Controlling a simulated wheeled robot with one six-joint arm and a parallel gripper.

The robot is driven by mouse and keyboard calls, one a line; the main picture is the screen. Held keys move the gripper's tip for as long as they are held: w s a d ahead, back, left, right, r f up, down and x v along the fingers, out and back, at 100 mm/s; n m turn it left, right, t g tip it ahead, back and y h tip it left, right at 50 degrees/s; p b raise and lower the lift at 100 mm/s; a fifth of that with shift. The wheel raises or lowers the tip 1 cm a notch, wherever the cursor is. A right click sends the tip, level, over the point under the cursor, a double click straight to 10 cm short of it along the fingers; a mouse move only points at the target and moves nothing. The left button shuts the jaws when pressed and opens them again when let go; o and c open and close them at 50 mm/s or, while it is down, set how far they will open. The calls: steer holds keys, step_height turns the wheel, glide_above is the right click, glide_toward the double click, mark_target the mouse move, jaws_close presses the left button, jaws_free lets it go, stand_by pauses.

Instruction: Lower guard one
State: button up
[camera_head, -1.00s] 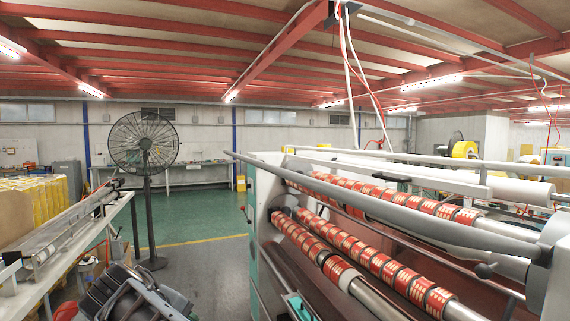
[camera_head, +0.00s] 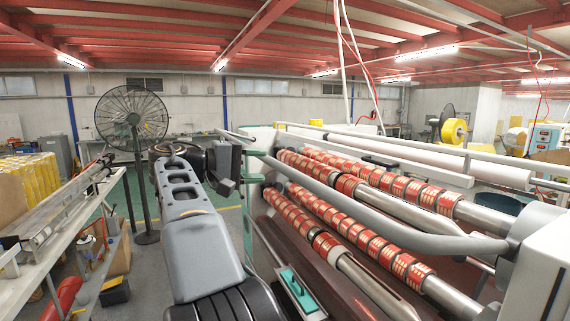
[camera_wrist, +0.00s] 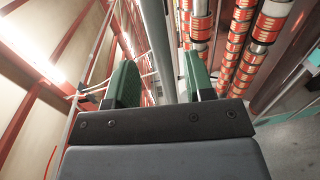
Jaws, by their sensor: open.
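Guard one appears to be the long grey bar (camera_head: 400,216) across the front of the roller machine, running from the far left end to the near right, in front of the upper rolls. My gripper (camera_head: 255,165) is at the bar's far left part. Its green fingers are open, one above the other in the head view. In the wrist view, the grey bar (camera_wrist: 157,40) runs between the two green fingers of my gripper (camera_wrist: 160,62). I cannot tell whether either finger touches it.
Rollers with red and gold tape rolls (camera_head: 345,228) lie just behind and below the bar. A black fan (camera_head: 132,115) and a long workbench (camera_head: 60,225) stand to the left.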

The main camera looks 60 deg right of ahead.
mark_target(273, 165)
steer(key=shift+p+x, duration=0.55)
steer(key=shift+x, duration=3.05)
jaws_close()
